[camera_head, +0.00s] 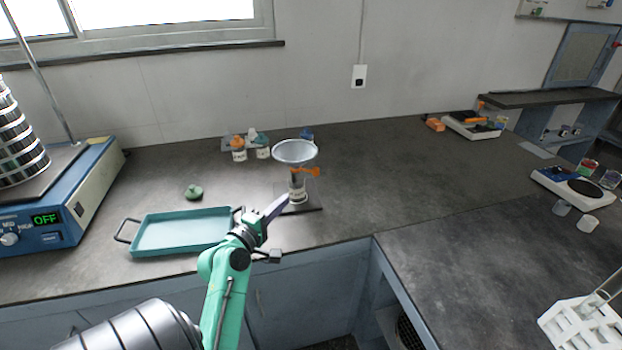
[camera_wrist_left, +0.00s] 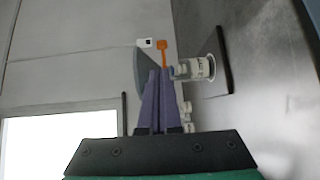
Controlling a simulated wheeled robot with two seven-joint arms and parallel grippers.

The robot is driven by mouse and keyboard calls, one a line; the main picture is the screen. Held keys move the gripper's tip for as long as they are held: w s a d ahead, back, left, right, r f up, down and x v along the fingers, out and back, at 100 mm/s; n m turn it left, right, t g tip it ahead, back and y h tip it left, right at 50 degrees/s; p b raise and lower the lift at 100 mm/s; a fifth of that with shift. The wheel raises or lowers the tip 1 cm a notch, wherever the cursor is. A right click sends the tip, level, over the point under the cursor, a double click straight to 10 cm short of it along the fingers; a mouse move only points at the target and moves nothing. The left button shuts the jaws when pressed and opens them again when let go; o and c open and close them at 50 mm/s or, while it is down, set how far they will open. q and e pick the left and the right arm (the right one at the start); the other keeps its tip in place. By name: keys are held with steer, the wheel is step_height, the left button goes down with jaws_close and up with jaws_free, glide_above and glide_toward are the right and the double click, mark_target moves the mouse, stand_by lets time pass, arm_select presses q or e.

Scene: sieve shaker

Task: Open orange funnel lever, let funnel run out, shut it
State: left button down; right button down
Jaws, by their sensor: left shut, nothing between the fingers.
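A clear funnel (camera_head: 295,152) stands upright over a labelled jar (camera_head: 298,191) on a dark stand base (camera_head: 312,210). Its orange lever (camera_head: 307,171) is at the neck below the bowl and sticks out sideways to the right. My left gripper (camera_head: 283,201) is shut and empty, its purple fingers just left of and in front of the jar. In the left wrist view the shut fingertips (camera_wrist_left: 158,73) point towards the orange lever (camera_wrist_left: 162,46), beside the funnel (camera_wrist_left: 143,72) and jar (camera_wrist_left: 198,68). I cannot tell whether they touch anything. My right gripper is out of view.
A teal tray (camera_head: 182,252) lies left of my left gripper, with a green object (camera_head: 194,192) behind it. The blue shaker (camera_head: 62,212) reading OFF is at far left.

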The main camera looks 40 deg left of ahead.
arm_select(q)
steer(key=p, duration=0.3)
glide_toward(315, 172)
steer(key=w, duration=0.2)
steer(key=w+a, duration=0.1)
steer(key=w, duration=0.3)
steer(key=shift+w+a+f, duration=0.25)
steer(key=shift+w+a, duration=0.05)
steer(key=shift+w, duration=0.05)
steer(key=shift+d, duration=0.1)
